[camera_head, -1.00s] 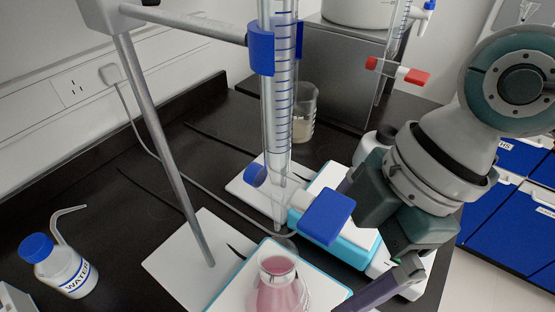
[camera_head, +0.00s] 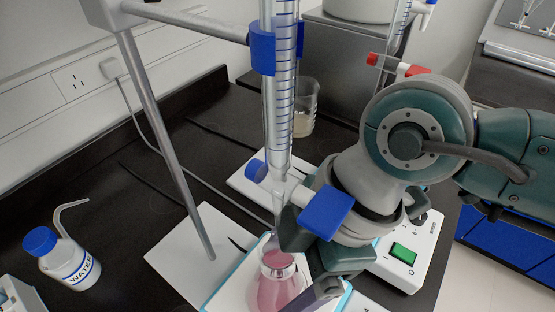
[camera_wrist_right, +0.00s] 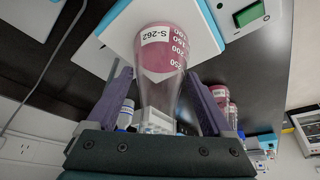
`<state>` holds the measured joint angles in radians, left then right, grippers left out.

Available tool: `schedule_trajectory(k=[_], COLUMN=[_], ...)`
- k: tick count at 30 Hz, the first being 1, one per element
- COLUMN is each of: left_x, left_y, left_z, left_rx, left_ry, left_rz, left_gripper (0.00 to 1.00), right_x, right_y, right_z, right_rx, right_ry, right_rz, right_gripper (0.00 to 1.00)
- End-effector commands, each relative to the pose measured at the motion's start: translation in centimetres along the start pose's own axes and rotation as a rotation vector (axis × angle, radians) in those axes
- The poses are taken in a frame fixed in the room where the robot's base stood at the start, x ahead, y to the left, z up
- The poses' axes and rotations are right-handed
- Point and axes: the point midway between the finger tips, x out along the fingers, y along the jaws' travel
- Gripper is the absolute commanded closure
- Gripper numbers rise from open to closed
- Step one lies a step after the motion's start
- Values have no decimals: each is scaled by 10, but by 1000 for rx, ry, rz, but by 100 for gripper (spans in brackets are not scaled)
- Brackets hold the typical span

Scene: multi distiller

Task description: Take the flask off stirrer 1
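The flask (camera_head: 277,284), conical with pink liquid, stands on the white, blue-edged plate of a stirrer (camera_head: 228,282) below the burette (camera_head: 280,110). In the right wrist view the flask (camera_wrist_right: 163,50) carries the label S-262. My right gripper (camera_head: 305,262) is at the flask, coming from the right. In the right wrist view the two purple fingers of my right gripper (camera_wrist_right: 158,85) stand apart, one on each side of the flask, with gaps visible between fingers and glass. The stirrer's number is not readable. My left gripper is not in view.
The burette's blue tap (camera_head: 326,212) is close to my right gripper. A stand rod (camera_head: 165,150) rises left of the flask. A water bottle (camera_head: 62,260) stands at the left, a beaker (camera_head: 305,108) behind.

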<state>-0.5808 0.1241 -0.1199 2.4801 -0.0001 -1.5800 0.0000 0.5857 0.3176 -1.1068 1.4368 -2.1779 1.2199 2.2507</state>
Motion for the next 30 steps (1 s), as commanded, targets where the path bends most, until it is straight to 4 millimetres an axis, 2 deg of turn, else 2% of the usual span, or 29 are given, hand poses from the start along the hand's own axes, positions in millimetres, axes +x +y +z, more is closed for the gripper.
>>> schedule_trajectory(k=[2, 20, 30], left_x=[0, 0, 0], left_y=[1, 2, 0], left_z=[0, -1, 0], left_rx=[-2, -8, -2], left_ry=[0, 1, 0], left_rz=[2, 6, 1], left_gripper=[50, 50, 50], right_x=[0, 0, -2], right_y=[0, 0, 1], right_z=[0, 0, 0], right_rx=[0, 0, 0], right_ry=[0, 0, 1], right_rz=[0, 0, 1], right_gripper=[25, 92, 93])
